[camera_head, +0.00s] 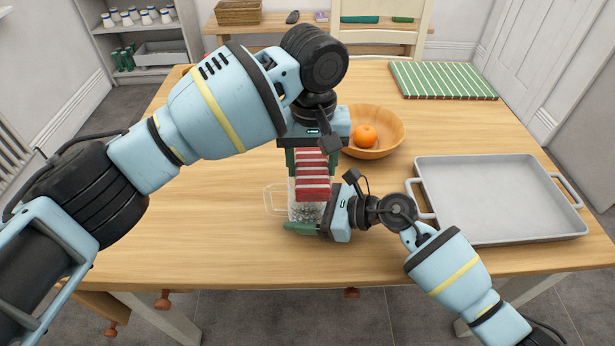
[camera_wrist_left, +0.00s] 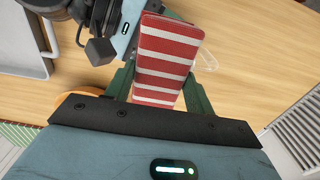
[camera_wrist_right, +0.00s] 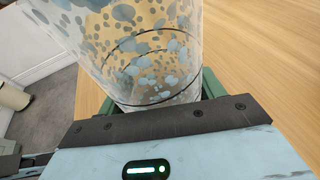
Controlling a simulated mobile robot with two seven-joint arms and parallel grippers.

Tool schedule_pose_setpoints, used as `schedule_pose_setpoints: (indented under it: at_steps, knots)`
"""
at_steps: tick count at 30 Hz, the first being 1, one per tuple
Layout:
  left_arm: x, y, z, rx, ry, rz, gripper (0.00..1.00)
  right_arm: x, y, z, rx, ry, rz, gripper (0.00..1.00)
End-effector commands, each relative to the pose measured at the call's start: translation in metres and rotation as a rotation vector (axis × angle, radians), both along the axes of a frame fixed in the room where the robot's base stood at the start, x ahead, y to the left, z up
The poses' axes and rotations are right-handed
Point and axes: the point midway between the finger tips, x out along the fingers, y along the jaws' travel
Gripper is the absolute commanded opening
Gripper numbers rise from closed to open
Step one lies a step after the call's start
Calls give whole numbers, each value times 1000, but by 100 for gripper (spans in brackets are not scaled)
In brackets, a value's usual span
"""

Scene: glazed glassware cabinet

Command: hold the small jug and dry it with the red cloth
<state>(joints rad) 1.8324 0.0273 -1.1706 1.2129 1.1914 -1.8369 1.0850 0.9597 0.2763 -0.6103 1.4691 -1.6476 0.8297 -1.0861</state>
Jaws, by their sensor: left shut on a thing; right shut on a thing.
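The red cloth (camera_head: 312,188) with white stripes is folded and hangs from my left gripper (camera_head: 310,160); it fills the left wrist view (camera_wrist_left: 165,60). My left gripper is shut on it, above the jug. The small jug (camera_head: 297,211) is clear, with a handle to the left; part of that handle shows in the left wrist view (camera_wrist_left: 207,60). My right gripper (camera_head: 308,222) is shut around the jug's body. The right wrist view shows grey-blue spots on the jug's wall (camera_wrist_right: 150,50). The cloth covers the jug's upper part in the head view; whether they touch is unclear.
A wooden bowl (camera_head: 388,140) with an orange (camera_head: 365,136) stands close behind my grippers. A grey tray (camera_head: 500,200) takes up the right of the table. A green striped mat (camera_head: 440,80) lies at the back right. The table's front left (camera_head: 200,235) is free.

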Motion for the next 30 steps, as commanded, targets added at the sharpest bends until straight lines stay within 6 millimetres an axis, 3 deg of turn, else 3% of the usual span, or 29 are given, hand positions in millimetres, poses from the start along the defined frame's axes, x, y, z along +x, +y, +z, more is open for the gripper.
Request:
schedule_pose_setpoints:
  at_steps: [17,30]
  knots:
    - [0,-15,-2,0,1,0,32,0,0,-1,-1,1,0,54]
    - [0,0,-2,0,1,0,32,0,0,-1,-1,1,0,54]
